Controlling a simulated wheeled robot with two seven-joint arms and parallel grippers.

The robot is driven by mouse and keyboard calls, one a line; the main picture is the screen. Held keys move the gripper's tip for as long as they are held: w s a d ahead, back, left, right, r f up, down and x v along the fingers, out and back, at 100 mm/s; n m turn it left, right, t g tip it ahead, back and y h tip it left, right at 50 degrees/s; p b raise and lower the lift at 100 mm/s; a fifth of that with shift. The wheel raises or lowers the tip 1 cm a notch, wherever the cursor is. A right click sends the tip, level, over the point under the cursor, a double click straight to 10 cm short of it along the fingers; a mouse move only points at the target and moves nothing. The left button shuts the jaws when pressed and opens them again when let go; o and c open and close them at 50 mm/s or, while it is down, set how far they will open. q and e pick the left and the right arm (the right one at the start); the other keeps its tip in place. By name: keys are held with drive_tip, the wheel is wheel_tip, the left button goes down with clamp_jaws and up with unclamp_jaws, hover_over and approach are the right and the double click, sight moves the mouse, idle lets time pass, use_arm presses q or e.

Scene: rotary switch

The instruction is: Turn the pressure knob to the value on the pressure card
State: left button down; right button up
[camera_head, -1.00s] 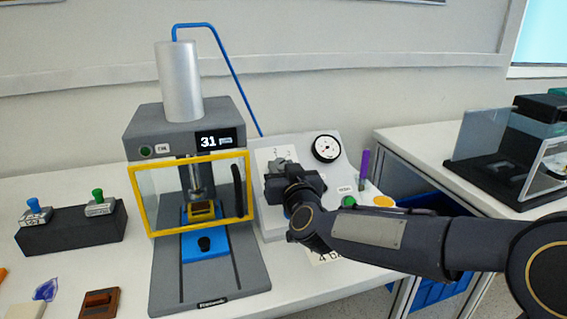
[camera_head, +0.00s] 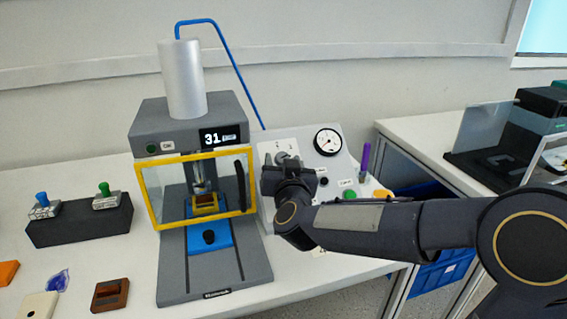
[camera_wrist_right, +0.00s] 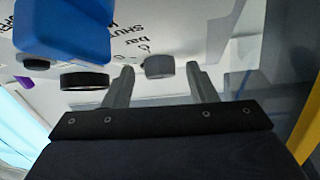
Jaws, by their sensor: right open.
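The pressure knob (camera_wrist_right: 159,66) is a small grey cylinder on the sloped panel (camera_wrist_right: 225,45). It shows between the two fingertips of my right gripper (camera_wrist_right: 160,74) in the wrist view. The fingers are open, one on each side, with visible gaps. In the head view my right gripper (camera_head: 283,163) is at the left part of the panel and hides much of the knob area. A sliver of a white card (camera_head: 320,252) shows below my right arm; its writing is hidden. The dial gauge (camera_head: 327,141) is on the panel. My left gripper is not in view.
A press (camera_head: 150,128) with a yellow-framed guard (camera_head: 152,205) stands close left of my gripper; its display reads 31. A blue thing (camera_wrist_right: 65,35) hangs close in the wrist view.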

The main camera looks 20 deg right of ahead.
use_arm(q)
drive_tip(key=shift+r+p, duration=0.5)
use_arm(e)
drive_tip(key=s+a, duration=0.1)
drive_tip(key=s, duration=0.6)
drive_tip(key=shift+s, duration=0.35)
